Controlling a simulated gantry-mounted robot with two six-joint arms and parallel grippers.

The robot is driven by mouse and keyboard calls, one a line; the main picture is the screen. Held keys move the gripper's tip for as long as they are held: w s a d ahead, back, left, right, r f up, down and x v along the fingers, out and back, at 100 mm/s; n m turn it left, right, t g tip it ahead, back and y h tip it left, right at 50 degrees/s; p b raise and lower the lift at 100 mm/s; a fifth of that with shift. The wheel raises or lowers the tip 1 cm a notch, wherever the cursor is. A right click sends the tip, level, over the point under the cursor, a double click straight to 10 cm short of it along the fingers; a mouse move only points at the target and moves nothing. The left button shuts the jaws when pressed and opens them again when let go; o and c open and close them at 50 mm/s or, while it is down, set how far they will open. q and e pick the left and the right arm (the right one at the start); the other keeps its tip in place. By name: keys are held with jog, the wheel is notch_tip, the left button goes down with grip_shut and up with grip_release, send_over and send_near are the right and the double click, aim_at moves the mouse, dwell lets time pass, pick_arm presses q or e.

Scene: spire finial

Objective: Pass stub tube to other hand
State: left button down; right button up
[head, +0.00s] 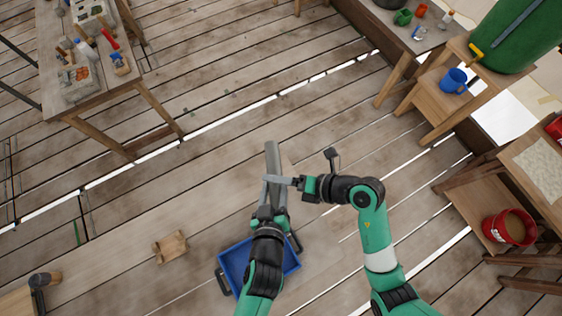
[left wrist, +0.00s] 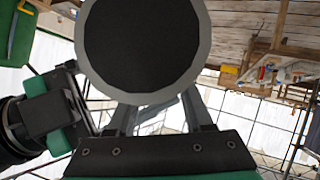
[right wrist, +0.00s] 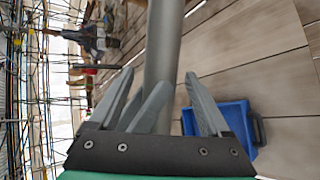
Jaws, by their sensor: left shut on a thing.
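The stub tube (head: 272,155) is a grey cylinder sticking out beyond my left gripper (head: 269,203), which is shut on it. In the left wrist view its round end (left wrist: 142,45), a pale rim around a dark inside, hides the left fingertips. My right gripper (head: 280,181) comes in from the right, across the tube. In the right wrist view the tube (right wrist: 163,55) passes between the right fingers (right wrist: 160,85), which are spread, with small gaps seeming to show on both sides. Another grey finger overlaps the tube there, apparently my left gripper's.
A blue tray (head: 235,262) lies on the plank floor below my left arm. A small wooden piece (head: 169,246) and a hammer (head: 39,290) lie to the left. Workbenches with tools stand at the upper left and right. The floor at the middle left is clear.

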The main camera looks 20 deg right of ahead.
grip_shut()
pick_arm(q)
jog(key=shift+c, duration=1.1)
grip_release()
jog(key=shift+s, duration=0.1)
jog(key=v, duration=1.2)
